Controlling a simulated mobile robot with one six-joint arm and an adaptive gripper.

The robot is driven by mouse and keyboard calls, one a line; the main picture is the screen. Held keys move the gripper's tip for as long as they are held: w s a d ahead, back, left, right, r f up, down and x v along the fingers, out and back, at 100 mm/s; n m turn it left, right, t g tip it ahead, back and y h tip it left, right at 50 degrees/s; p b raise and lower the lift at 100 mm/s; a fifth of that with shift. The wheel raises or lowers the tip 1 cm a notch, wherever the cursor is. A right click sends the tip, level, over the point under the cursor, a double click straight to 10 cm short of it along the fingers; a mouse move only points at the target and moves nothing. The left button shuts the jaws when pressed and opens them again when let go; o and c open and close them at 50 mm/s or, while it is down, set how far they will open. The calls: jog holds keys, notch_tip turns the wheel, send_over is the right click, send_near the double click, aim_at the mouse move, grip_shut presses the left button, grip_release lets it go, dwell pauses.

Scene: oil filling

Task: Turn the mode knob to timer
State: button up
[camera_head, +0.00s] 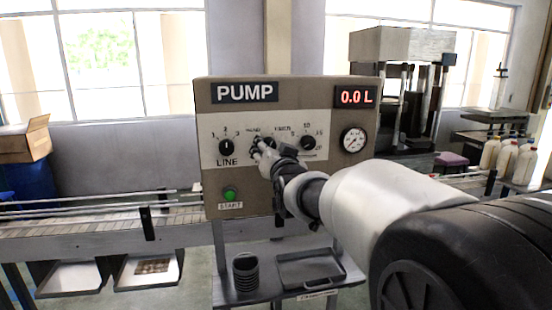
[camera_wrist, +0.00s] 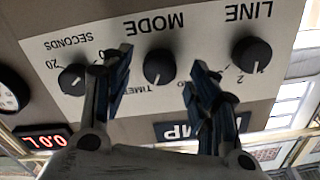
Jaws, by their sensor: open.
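The mode knob (camera_wrist: 158,67) is a round black knob on the pump panel, in the middle of the upside-down wrist view. The word TIMER (camera_wrist: 132,88) is printed to its lower left there. My gripper (camera_wrist: 162,61) is open, with one finger on each side of the knob and visible gaps between. The right finger partly hides the other mode label. In the head view my gripper (camera_head: 260,154) is at the panel's middle and partly covers the mode knob.
The line knob (camera_head: 226,147) is left of the mode knob and the seconds knob (camera_head: 307,142) right of it. A green start button (camera_head: 230,193) sits below. The display (camera_head: 355,97) reads 0.0 L. A conveyor (camera_head: 100,222) runs behind the pump.

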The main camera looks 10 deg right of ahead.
jog(key=s, duration=1)
jog(key=s+f+n+g, duration=0.1)
jog(key=s+f+g, duration=0.3)
jog(key=s+f, duration=0.3)
jog(key=s+f+n+g, duration=0.2)
jog(key=s+f+g, duration=0.3)
jog(key=s, duration=1.1)
jog(key=s+f+n+g, duration=0.1)
jog(key=s+f+g, duration=0.3)
jog(key=s+f, duration=0.6)
jog(key=shift+s+f, duration=0.15)
jog(key=shift+s, duration=0.85)
jog(key=shift+d, duration=0.1)
